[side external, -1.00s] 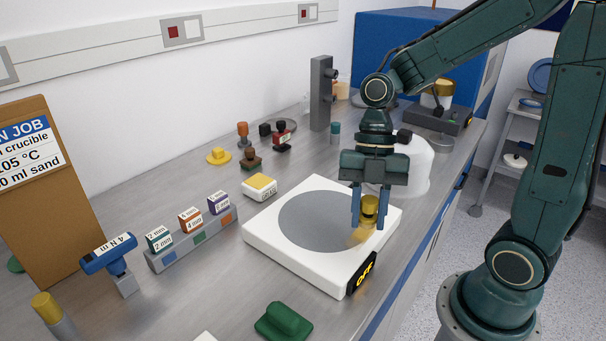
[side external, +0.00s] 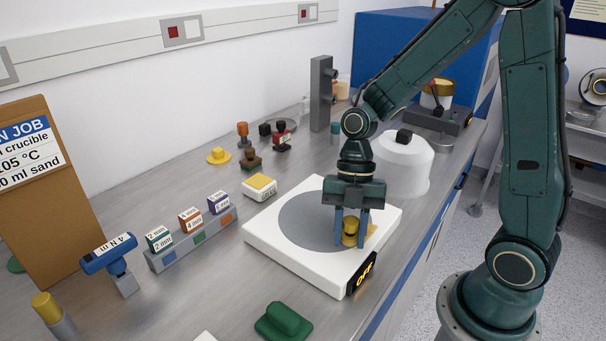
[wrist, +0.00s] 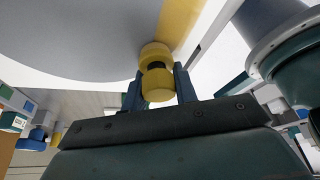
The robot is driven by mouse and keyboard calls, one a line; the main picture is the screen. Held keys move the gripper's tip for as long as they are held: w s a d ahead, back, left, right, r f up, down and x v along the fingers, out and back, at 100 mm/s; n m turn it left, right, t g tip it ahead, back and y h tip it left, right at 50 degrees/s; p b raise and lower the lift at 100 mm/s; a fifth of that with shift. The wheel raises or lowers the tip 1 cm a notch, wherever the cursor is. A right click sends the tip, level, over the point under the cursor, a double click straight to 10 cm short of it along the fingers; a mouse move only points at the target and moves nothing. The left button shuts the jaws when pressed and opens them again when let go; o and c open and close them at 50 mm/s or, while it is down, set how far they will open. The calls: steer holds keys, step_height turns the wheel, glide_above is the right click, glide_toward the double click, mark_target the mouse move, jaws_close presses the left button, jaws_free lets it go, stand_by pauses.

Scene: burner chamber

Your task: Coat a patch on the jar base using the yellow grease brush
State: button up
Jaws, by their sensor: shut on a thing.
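My gripper (side external: 350,238) is shut on the yellow grease brush (side external: 350,229), low over the right part of the jar base. The brush also shows between the fingers in the wrist view (wrist: 157,75). The jar base (side external: 290,267) is a white square slab with a grey disc (side external: 305,220) and a front display reading OFF. A yellowish patch (side external: 372,229) lies on the white surface just right of the brush; it appears as a yellow strip in the wrist view (wrist: 178,25). The brush tip is hidden, so I cannot tell whether it touches the base.
A clear bell jar (side external: 405,172) with a black knob stands behind the base. A white block with a yellow top (side external: 260,186) sits to its left. A green block (side external: 284,322) lies in front. A rack with labelled blocks (side external: 190,240) and a blue-handled tool (side external: 108,254) stand left.

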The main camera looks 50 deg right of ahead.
steer(key=shift+w, duration=0.4)
steer(key=shift+s, duration=1.95)
step_height(320, 180, up, 8)
steer(key=shift+w, duration=0.15)
steer(key=w+a+n, duration=0.1)
steer(key=w+a, duration=0.1)
steer(key=w, duration=0.1)
steer(key=w+a+n, duration=0.1)
steer(key=w+a, duration=0.2)
steer(key=w, duration=0.1)
steer(key=w+a+n+g, duration=0.1)
steer(key=w+a, duration=0.1)
steer(key=w, duration=0.2)
steer(key=shift+a+f+n+h, duration=0.15)
steer(key=shift+a+n+h, duration=0.1)
steer(key=shift+n+h, duration=0.05)
steer(key=n+g+h, duration=0.1)
steer(key=n, duration=0.3)
glide_above(228, 293)
steer(key=w, duration=0.1)
steer(key=f, duration=0.4)
steer(key=shift+w+d, duration=0.15)
steer(key=shift+d, duration=0.05)
steer(key=shift+f, duration=4)
steer(key=shift+f, duration=0.2)
